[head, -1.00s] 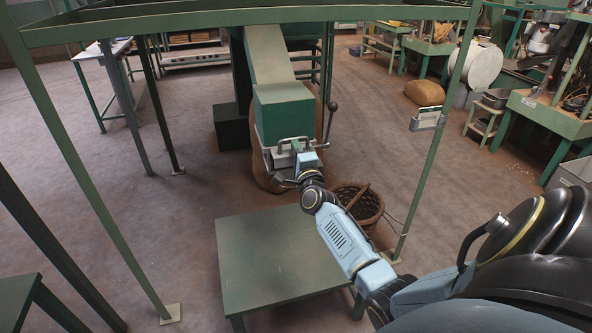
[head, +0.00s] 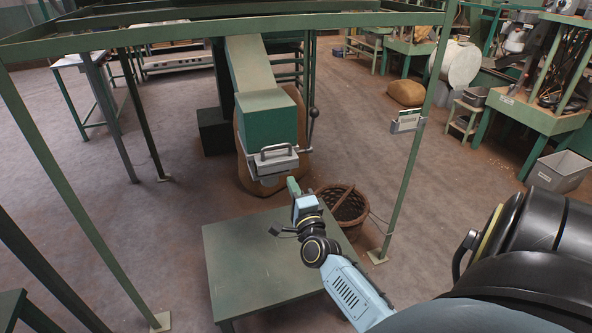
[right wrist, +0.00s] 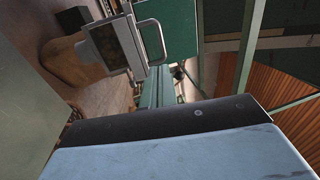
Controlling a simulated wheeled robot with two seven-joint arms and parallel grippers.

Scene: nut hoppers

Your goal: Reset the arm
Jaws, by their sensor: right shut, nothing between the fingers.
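My right arm reaches from the lower right over the green table (head: 240,275). My right gripper (head: 292,183) is shut and empty, its fingers pointing away from me. It is above the table's far part, just below and right of the metal gate (head: 273,164) with a handle on the green hopper spout (head: 268,122), and apart from it. In the right wrist view, the gate (right wrist: 110,45) and its handle show at the upper left, beyond the fingers (right wrist: 160,88). My left gripper is out of view.
A brown sack (head: 247,172) stands behind the spout. A wicker basket (head: 342,208) is on the floor right of the gripper. A green frame post (head: 408,150) rises to its right. A lever (head: 312,125) sticks out beside the spout. The table top is clear.

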